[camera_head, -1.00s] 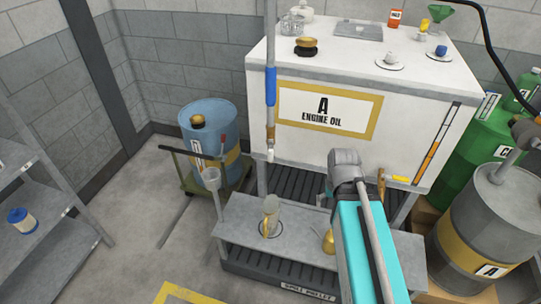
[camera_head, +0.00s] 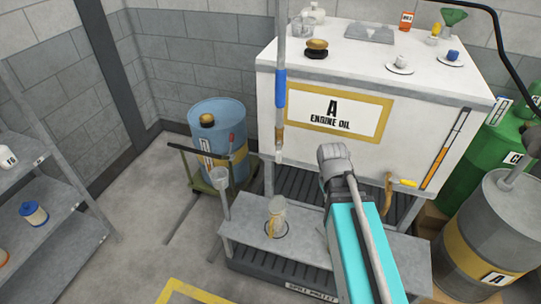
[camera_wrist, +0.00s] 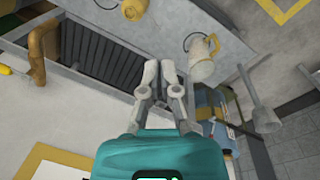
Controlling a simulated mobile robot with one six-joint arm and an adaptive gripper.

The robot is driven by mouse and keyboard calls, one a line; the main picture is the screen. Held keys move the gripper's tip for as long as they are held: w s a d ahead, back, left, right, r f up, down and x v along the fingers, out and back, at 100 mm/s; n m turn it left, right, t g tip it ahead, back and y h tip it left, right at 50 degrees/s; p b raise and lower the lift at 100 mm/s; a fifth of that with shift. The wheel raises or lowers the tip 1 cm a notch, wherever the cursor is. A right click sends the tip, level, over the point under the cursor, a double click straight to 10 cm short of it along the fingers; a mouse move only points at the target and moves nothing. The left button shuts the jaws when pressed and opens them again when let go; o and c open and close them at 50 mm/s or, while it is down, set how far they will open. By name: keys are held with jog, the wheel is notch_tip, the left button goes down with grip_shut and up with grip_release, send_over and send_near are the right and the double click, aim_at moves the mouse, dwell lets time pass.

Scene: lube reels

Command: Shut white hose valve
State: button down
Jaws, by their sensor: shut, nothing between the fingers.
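A pale grey-white hose (camera_head: 281,45) hangs straight down in front of the white tank's left part in the head view. It has a blue sleeve (camera_head: 280,88), a brass-coloured fitting (camera_head: 280,134) and a white tip (camera_head: 278,157). I cannot make out a valve lever on it. It does not clearly show in the wrist view. My gripper (camera_wrist: 160,70) is shut and empty in the wrist view, above the grey bench. In the head view my arm hides the fingers, right of the hose and apart from it.
The white tank (camera_head: 285,95) has a brass spout (camera_head: 388,195) with a yellow lever (camera_head: 405,183). A jug (camera_head: 277,217) stands on the grey bench (camera_head: 245,228); it also shows in the wrist view (camera_wrist: 204,60). A funnel (camera_head: 222,178) and blue drum (camera_head: 222,125) are at left.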

jog(key=w+a+r+n+t+h+p, duration=0.1)
jog(key=w+a+r+n+h+p, duration=0.1)
jog(key=a+n, duration=0.5)
jog(key=w+a+r+n+t+h+p, duration=0.2)
jog(key=a+r+n, duration=0.3)
jog(key=a, duration=0.7)
jog(key=w+a+r+n+t+h+p, duration=0.1)
jog(key=a+r+n, duration=0.3)
jog(key=a+n, duration=0.5)
jog(key=shift+w+a+r+n+t+h+p, duration=0.35)
jog(key=shift+w+t+h, duration=0.2)
jog(key=shift+w, duration=0.3)
jog(key=shift+d+f, duration=0.25)
jog(key=b, duration=0.7)
send_near(277, 159)
jog(key=x, duration=0.7)
jog(key=shift+a, duration=0.25)
jog(key=shift+w+d+f, duration=0.15)
jog(key=shift+d+f, duration=0.05)
jog(key=shift+d, duration=0.05)
